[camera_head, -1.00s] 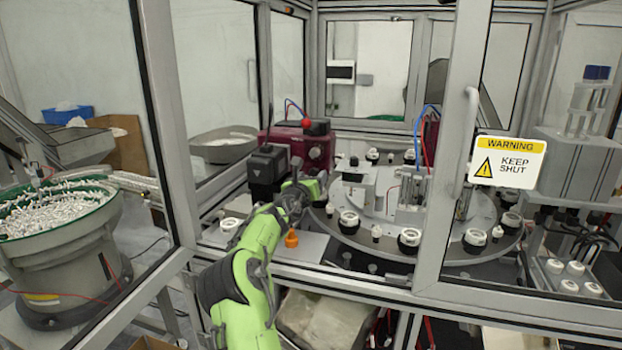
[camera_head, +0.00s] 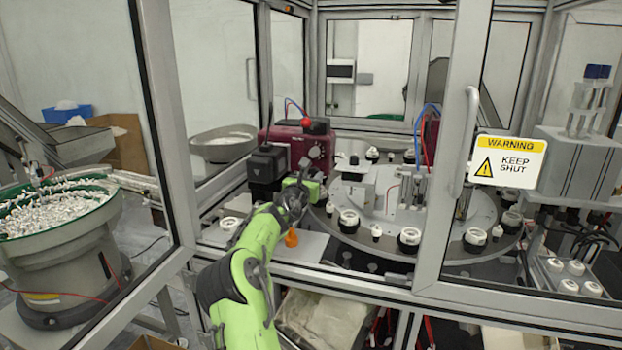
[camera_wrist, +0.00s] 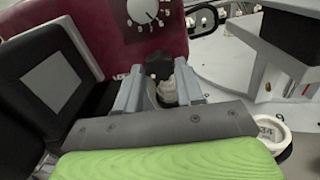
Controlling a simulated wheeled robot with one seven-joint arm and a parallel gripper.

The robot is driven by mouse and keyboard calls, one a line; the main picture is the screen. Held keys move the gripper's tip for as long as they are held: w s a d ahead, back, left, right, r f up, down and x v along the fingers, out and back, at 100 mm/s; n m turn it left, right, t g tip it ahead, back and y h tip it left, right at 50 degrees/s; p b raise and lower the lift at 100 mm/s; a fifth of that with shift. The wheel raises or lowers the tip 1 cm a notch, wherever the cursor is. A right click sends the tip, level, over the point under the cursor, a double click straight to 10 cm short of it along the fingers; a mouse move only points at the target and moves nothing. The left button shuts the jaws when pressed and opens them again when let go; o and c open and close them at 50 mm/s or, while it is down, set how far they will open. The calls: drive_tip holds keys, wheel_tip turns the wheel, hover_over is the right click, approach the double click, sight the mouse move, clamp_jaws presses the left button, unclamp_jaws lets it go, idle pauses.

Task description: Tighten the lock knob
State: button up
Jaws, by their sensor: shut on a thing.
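The black lobed lock knob (camera_wrist: 158,66) shows in the wrist view at the tips of my gripper (camera_wrist: 160,80), below the white dial on the maroon housing. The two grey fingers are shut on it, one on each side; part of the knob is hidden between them. In the head view my gripper (camera_head: 303,183) is in front of the maroon housing (camera_head: 315,150), and the knob itself is hidden there by my arm and gripper.
A black block (camera_head: 268,163) stands close to the left of my gripper. The rotary table (camera_head: 375,245) with several white-and-black cups lies to the right. The door frame with a warning sign (camera_head: 508,161) stands at the right.

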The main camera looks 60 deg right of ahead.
drive_tip(key=m, duration=0.6)
drive_tip(key=m+b, duration=0.1)
drive_tip(key=m, duration=0.5)
drive_tip(key=m+b, duration=0.1)
drive_tip(key=m, duration=0.5)
drive_tip(key=shift+w+b, duration=0.1)
drive_tip(key=shift+b, duration=0.2)
drive_tip(key=m+b, duration=0.1)
drive_tip(key=m, duration=0.5)
drive_tip(key=o, duration=1)
drive_tip(key=shift+r, duration=0.1)
drive_tip(key=shift+o, duration=0.2)
drive_tip(key=s+a+b, duration=0.1)
drive_tip(key=a, duration=0.4)
drive_tip(key=a+b, duration=0.1)
drive_tip(key=a, duration=0.4)
drive_tip(key=s+a+b, duration=0.1)
drive_tip(key=a+b, duration=0.1)
drive_tip(key=a, duration=0.3)
drive_tip(key=shift+s+a, duration=0.3)
drive_tip(key=shift+a, duration=0.1)
